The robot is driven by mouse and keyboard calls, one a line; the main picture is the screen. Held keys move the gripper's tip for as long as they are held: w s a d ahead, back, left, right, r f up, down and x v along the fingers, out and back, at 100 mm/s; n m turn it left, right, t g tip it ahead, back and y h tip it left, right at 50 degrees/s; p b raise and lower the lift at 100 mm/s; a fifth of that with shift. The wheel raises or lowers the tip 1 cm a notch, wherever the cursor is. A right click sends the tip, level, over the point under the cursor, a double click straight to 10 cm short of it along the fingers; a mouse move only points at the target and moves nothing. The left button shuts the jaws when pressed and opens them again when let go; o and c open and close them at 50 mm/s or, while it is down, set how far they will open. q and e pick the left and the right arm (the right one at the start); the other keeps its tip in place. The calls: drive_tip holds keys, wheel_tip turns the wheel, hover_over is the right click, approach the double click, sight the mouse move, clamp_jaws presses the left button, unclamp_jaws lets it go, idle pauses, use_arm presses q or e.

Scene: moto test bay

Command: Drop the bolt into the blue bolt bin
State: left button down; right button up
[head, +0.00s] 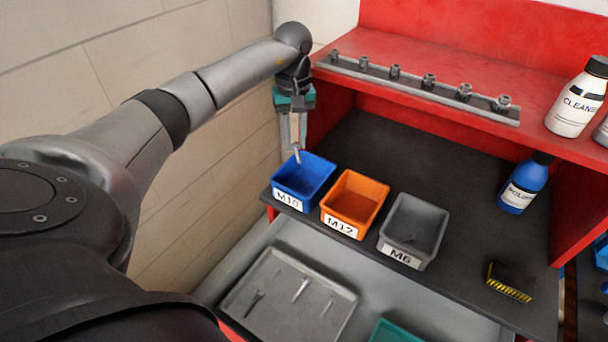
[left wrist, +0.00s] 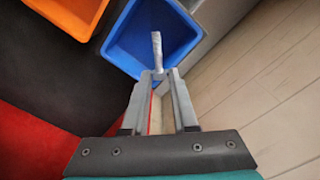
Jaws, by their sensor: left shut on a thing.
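My left gripper (head: 296,147) is shut on a silvery bolt (head: 297,157) just above the back edge of the blue bin (head: 291,197), which is labelled M10. In the left wrist view the bolt (left wrist: 157,50) sticks out past the fingertips (left wrist: 158,74) and overlaps the inside of the blue bin (left wrist: 125,45). The bin's inside looks empty where it shows. My right gripper is not in view.
An orange bin (head: 353,204) labelled M12 and a grey bin (head: 414,230) labelled M6 stand to the right. A tray (head: 262,322) with several metal pieces lies below. A red shelf (head: 400,55) is behind; a blue bottle (head: 525,183) stands right.

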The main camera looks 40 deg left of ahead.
use_arm(q)
drive_tip(key=c, duration=0.6)
unclamp_jaws()
drive_tip(key=shift+r, duration=0.15)
wheel_tip(320, 180, up, 15)
drive_tip(key=shift+p, duration=0.3)
